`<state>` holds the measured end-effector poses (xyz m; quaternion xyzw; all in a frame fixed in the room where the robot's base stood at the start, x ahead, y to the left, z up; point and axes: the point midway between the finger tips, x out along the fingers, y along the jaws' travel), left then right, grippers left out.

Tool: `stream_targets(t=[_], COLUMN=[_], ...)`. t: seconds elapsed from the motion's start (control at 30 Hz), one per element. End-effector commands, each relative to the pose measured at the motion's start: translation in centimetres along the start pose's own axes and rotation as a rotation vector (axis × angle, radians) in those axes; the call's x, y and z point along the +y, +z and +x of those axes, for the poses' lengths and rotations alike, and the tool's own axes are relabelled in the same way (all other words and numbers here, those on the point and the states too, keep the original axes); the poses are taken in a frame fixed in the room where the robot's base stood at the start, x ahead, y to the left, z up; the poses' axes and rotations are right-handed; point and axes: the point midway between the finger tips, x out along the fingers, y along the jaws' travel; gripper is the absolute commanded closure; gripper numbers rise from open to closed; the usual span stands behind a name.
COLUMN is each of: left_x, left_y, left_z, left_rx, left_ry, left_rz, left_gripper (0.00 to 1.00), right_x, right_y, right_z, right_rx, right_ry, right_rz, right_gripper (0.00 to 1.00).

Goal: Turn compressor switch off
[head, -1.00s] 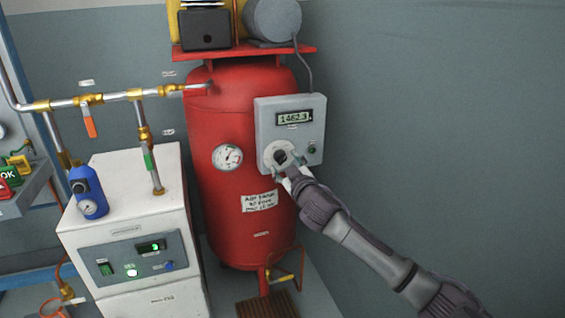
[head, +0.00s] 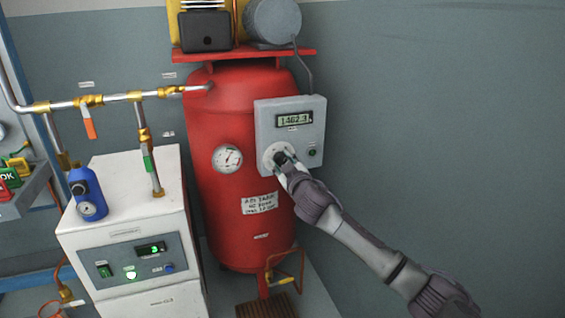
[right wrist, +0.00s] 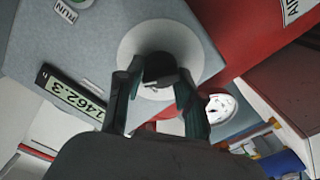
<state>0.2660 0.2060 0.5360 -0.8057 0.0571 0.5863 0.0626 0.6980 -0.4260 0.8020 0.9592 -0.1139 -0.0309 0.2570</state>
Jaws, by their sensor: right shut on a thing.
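The compressor switch is a black rotary knob (head: 281,158) on a white round plate (head: 269,154), low on the grey control box (head: 262,112) fixed to the red tank. My right gripper (head: 285,165) is at the knob. In the right wrist view, the knob (right wrist: 160,68) sits between the two fingers of my right gripper (right wrist: 157,88), which is shut on it. The white plate (right wrist: 190,45) shows around it. The fingers hide part of the knob. The box display (head: 294,120) reads 1462.3. My left gripper is not in view.
The red tank (head: 225,115) has a round gauge (head: 228,158) left of the box. A white cabinet (head: 125,215) with lit green indicators stands at left, with a blue filter (head: 88,195) on top. The grey wall (head: 450,120) at right is clear.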

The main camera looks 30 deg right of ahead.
Motion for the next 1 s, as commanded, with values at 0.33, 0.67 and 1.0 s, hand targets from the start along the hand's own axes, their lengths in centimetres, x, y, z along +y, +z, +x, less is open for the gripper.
stream_targets(t=[0.33, 0.67, 1.0], left_x=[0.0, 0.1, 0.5], left_y=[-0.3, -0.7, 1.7], left_z=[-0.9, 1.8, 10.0], left_rx=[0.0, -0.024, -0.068], left_ry=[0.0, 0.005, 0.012], left_rz=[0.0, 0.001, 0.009], left_gripper=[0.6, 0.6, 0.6], right_x=[0.0, 0.0, -0.1], right_y=[-0.2, -0.3, -0.2], right_z=[0.0, 0.0, 0.0], right_rx=[0.001, 0.0, 0.0], right_ry=[-0.001, -0.002, -0.002], right_rz=[-0.078, -0.336, -0.658], right_gripper=[0.97, 0.97, 0.97])
